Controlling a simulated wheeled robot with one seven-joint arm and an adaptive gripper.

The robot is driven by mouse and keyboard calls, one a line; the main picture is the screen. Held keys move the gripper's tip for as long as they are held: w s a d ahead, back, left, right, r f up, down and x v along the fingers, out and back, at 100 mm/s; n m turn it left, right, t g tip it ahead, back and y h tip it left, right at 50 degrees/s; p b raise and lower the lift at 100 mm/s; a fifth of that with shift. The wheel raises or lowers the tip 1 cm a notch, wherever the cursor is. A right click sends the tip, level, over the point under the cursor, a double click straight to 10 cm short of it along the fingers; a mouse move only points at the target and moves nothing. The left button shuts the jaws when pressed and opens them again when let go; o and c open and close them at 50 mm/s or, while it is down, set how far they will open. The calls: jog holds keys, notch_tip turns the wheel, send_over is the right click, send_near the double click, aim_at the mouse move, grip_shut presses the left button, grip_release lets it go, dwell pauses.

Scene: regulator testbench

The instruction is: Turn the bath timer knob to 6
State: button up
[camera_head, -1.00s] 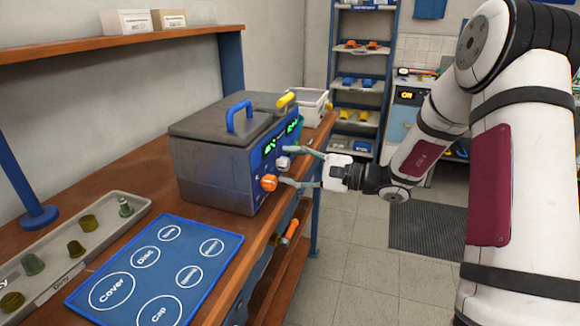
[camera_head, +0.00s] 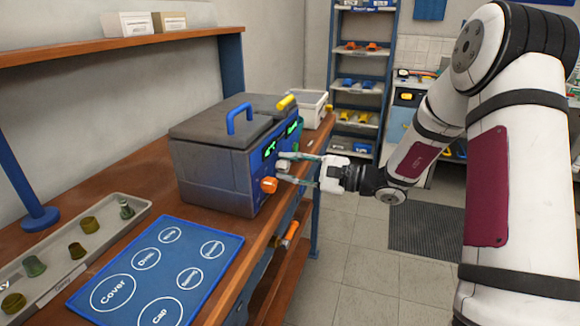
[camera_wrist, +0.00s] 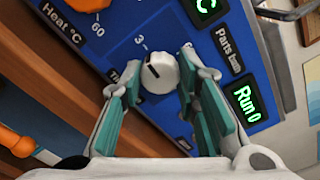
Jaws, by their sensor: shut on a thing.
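The bath (camera_head: 212,175) is a grey box with a blue front panel, standing on the wooden bench. Its white timer knob (camera_wrist: 160,74) shows in the wrist view with a dark pointer line. A "3" is printed above and left of the knob, and its label is partly covered. My gripper (camera_head: 286,167) is shut on the white knob, one teal-padded finger on each side. In the head view the knob is small and partly hidden by the fingers.
An orange heat knob (camera_head: 269,185) sits beside the timer knob, near my fingers. Green displays, one reading "Run 0" (camera_wrist: 245,104), are on the panel. A blue mat (camera_head: 205,235) and a tray of small parts (camera_head: 62,277) lie to the left.

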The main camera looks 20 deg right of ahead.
jog(key=m+p, duration=0.3)
jog(key=shift+s+r+m, duration=0.1)
jog(key=shift+m, duration=0.2)
jog(key=m+p, duration=0.3)
jog(key=m, duration=0.1)
jog(key=shift+m, duration=0.3)
jog(key=m+p, duration=0.3)
jog(key=m, duration=0.1)
jog(key=shift+m, duration=0.3)
jog(key=shift+m+p, duration=0.8)
jog(key=shift+m, duration=1.3)
jog(key=shift+f, duration=0.2)
jog(key=o, duration=1.2)
jog(key=shift+c, duration=0.2)
jog(key=v, duration=1.2)
